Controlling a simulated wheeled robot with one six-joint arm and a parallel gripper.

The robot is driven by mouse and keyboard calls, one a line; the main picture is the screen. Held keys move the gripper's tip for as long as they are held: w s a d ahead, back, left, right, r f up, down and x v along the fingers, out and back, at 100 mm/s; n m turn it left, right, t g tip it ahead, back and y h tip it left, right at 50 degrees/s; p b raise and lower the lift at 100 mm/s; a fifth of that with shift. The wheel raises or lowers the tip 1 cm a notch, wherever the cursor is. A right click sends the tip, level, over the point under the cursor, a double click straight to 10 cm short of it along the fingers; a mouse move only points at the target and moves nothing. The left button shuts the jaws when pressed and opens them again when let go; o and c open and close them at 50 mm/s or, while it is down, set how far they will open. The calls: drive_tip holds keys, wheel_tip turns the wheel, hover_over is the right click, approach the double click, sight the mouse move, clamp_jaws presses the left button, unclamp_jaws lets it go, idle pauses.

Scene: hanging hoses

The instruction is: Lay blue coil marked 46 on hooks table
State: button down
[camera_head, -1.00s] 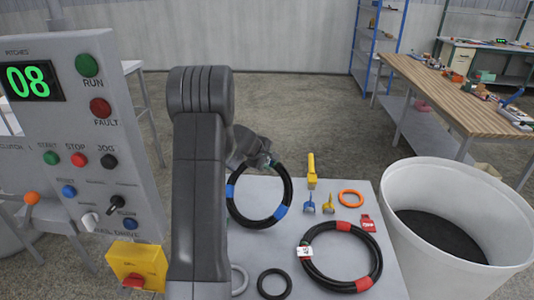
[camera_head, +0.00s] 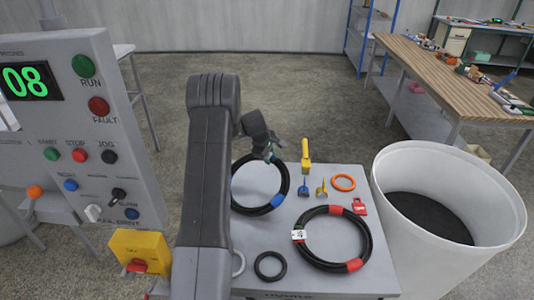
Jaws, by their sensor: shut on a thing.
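The blue coil (camera_head: 238,203) is a black hose ring with blue bands; its mark cannot be read. My gripper (camera_head: 270,153) is shut on the ring's upper far edge. The ring is over the left part of the grey hooks table (camera_head: 325,284); I cannot tell whether it touches the top. My arm hides part of its left side. A second black coil (camera_head: 371,242) with red bands and a white tag lies on the table at the right.
On the table are a small black ring (camera_head: 270,266), an orange ring (camera_head: 343,182), a yellow-handled tool (camera_head: 305,151), small blue and yellow pieces and a red tag (camera_head: 358,206). A white bin (camera_head: 390,235) stands right, a control panel (camera_head: 75,130) left.

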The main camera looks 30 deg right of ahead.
drive_tip(key=d+f+y, duration=0.1)
drive_tip(key=f, duration=0.1)
drive_tip(key=w+d+f+g+y, duration=0.1)
drive_tip(key=f, duration=0.2)
drive_tip(key=f+y+b, duration=0.1)
drive_tip(key=f, duration=0.2)
drive_tip(key=shift+w+d+g+y, duration=0.25)
drive_tip(key=shift+d+g+y, duration=0.05)
drive_tip(key=shift+d+g, duration=0.1)
drive_tip(key=shift+w+d+f+g+y+b, duration=0.15)
drive_tip(key=shift+f+g+y+b, duration=0.2)
drive_tip(key=shift+f, duration=0.2)
drive_tip(key=c, duration=0.9)
unclamp_jaws()
drive_tip(key=shift+c, duration=0.2)
wheel_tip(320, 180, up, 21)
drive_tip(key=p, duration=0.2)
drive_tip(key=shift+w, duration=0.25)
drive_tip(key=shift+d+f, duration=0.15)
